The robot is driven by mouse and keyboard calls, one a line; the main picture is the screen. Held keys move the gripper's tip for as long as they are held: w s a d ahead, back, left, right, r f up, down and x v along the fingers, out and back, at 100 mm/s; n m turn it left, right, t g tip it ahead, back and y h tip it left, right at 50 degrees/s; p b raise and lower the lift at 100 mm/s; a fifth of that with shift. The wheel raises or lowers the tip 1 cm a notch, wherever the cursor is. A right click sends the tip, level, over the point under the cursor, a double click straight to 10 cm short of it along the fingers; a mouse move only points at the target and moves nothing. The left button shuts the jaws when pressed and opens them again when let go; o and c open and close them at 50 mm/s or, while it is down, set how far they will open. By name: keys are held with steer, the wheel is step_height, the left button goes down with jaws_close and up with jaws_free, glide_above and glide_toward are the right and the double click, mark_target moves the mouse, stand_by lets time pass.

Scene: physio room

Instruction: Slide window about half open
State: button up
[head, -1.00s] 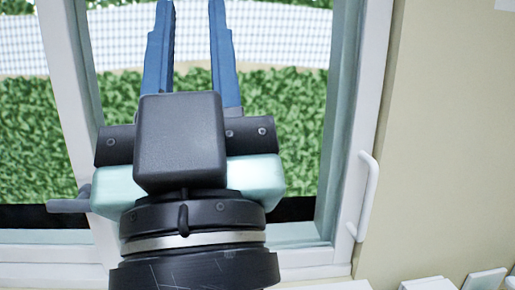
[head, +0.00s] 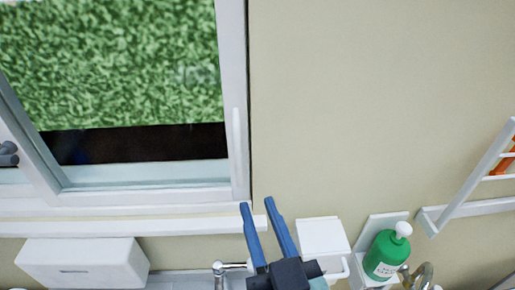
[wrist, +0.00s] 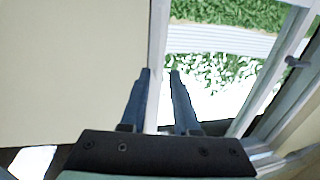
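The window (head: 236,60) fills the upper left of the head view, with grass behind the glass. A slim white upright handle (head: 237,140) is on its right frame. A grey knob (head: 8,155) shows at the left edge, and in the wrist view (wrist: 295,62) at right. My gripper (head: 257,203) is open and empty, its blue fingers apart, near the window's lower right corner and below the handle. In the wrist view the fingertips (wrist: 160,72) lie either side of the white window frame (wrist: 157,45) in the picture; contact cannot be told.
Below the window are a white sill (head: 130,226) and a white box (head: 85,262). A tap (head: 219,268), a white dispenser (head: 322,243) and a green pump bottle (head: 383,257) stand low down. A white rack (head: 470,185) is at right. The wall right of the window is bare.

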mark_target(239, 159)
steer(key=w+a+b, duration=0.1)
steer(key=w, duration=0.6)
steer(key=w+a+b, duration=0.1)
steer(key=w, duration=0.3)
steer(key=shift+w+a+r+b, duration=0.1)
steer(key=shift+w+a+b, duration=0.15)
steer(key=shift+a+b, duration=0.05)
steer(key=shift+w+a, duration=0.15)
steer(key=shift+w, duration=0.45)
jaws_close()
stand_by(0.7)
